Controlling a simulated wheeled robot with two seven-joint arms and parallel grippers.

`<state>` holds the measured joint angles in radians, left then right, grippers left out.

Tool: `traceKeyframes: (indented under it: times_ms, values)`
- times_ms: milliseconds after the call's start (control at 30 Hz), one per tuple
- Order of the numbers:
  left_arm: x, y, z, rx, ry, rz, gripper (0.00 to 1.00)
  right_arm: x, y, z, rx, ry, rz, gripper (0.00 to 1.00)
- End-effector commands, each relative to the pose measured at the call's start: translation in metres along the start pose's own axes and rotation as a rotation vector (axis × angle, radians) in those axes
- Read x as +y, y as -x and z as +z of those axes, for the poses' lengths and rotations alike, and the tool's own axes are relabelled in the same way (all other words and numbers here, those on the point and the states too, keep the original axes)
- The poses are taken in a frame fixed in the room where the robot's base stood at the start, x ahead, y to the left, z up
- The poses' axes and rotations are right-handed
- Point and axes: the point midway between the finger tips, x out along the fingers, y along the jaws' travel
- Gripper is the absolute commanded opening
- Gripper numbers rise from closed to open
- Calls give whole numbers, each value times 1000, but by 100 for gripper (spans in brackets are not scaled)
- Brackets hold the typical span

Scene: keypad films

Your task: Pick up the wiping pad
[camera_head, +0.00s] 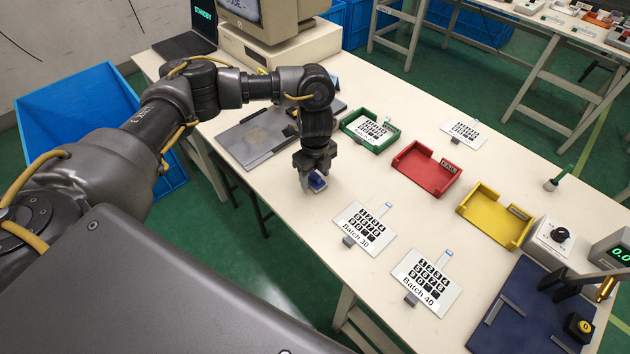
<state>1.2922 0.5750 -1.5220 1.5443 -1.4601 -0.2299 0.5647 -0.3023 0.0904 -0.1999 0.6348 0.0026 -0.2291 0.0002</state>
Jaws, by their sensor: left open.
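The wiping pad seems to be the small block with a blue top and pale base (317,183) on the white table, left of the Batch 30 film. My left gripper (314,178) points down right over it, with its fingers open beside the block. The fingers partly hide the block, and I cannot tell whether they touch it. My right gripper is not in view.
Keypad films marked Batch 30 (364,228) and Batch 40 (427,282) lie nearby. Green (392,138), red (425,170) and yellow (490,219) trays stand to the right. A grey plate (256,136) lies behind my gripper. A dark blue fixture (520,325) sits at the front right.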

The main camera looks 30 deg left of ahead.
Motion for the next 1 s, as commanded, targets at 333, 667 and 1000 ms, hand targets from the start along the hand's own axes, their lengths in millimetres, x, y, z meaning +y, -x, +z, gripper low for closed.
traceKeyframes:
  times_ms: [333,667,1000]
  values:
    - [0,0,0,0,-1,-1,41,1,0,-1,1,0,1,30]
    - [0,0,0,0,0,-1,10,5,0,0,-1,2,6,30]
    - [-1,8,0,-1,-1,-3,10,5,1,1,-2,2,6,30]
